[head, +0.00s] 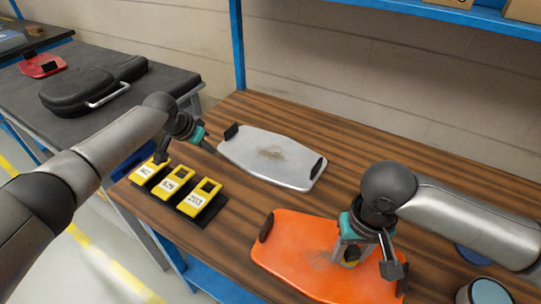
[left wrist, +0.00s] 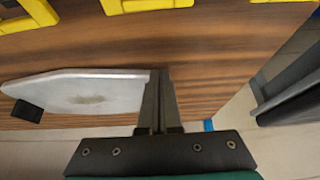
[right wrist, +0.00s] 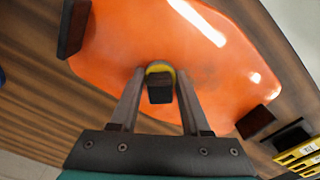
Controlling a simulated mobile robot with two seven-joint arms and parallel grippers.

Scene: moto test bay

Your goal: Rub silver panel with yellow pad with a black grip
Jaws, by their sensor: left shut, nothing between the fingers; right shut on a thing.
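The silver panel (head: 270,157) lies on the wooden table, with a brownish smudge near its middle and black blocks at its ends. It also shows in the left wrist view (left wrist: 85,92). My left gripper (head: 212,149) is shut and empty, just beside the panel's left end. The yellow pad with a black grip (right wrist: 160,86) is between the fingers of my right gripper (right wrist: 160,92), which is shut on the grip. The pad is over the orange panel (head: 300,250); whether it touches the surface I cannot tell. In the head view the right gripper mostly hides the pad.
Several yellow devices with labels (head: 198,197) stand in a row at the table's left. A round container (head: 487,290) stands at the front right. A black case (head: 92,88) and a red panel (head: 42,65) lie on the side bench.

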